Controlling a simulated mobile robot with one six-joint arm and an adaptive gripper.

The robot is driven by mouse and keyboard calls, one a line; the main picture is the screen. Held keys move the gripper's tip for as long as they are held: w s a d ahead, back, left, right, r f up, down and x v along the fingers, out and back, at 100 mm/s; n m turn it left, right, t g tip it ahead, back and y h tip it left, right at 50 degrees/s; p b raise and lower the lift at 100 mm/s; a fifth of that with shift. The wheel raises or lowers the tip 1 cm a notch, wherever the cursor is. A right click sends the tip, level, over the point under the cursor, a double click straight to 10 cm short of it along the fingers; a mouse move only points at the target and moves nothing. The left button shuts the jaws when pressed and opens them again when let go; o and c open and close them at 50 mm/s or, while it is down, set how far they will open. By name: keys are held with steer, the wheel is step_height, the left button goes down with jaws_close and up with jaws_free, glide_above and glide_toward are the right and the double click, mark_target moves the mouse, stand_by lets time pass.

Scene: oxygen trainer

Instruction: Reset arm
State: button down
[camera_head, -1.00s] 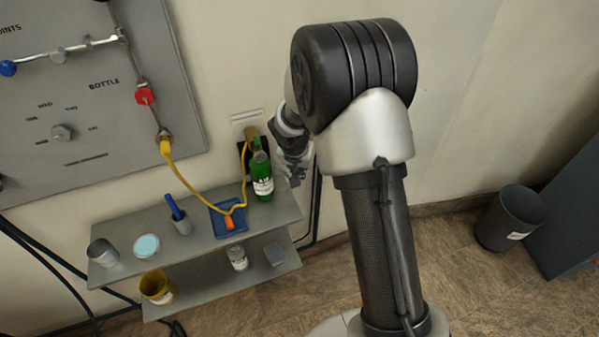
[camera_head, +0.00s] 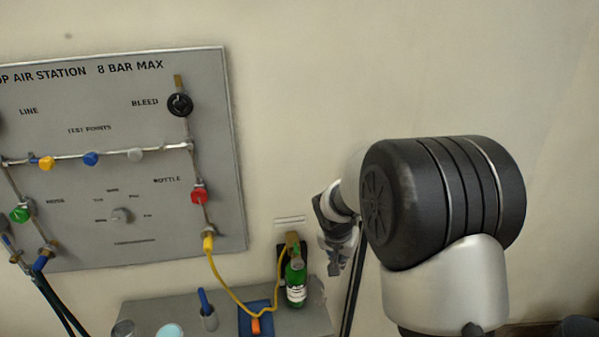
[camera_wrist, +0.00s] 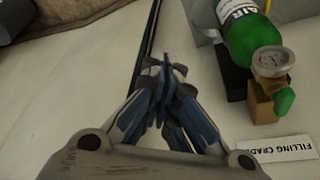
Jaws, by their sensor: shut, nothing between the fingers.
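My gripper (camera_wrist: 163,75) is shut and empty in the wrist view, in front of the pale wall. In the head view my gripper (camera_head: 333,268) hangs to the right of the green air bottle (camera_head: 296,283), apart from it. The bottle stands upright in its dark holder at the right end of the grey shelf (camera_head: 150,312). In the wrist view the green bottle (camera_wrist: 245,38) and its round gauge (camera_wrist: 271,62) show at the upper right. My arm covers part of the wall at the right of the head view.
The grey air station panel (camera_head: 110,240) with coloured knobs is on the wall at left. A yellow hose (camera_head: 226,287) runs from it to the bottle. A blue tray (camera_head: 247,318) and a blue pen in a cup (camera_head: 209,318) are on the shelf. The upper right wall is bare.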

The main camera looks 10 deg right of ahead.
steer(key=s+r+n, duration=0.3)
steer(key=s+r, duration=1.2)
steer(key=s+a+r+n+y, duration=0.1)
steer(key=s, duration=0.7)
steer(key=s+a+n+t+y, duration=0.1)
steer(key=s+a+n, duration=0.1)
steer(key=s, duration=0.7)
steer(key=shift+r, duration=0.35)
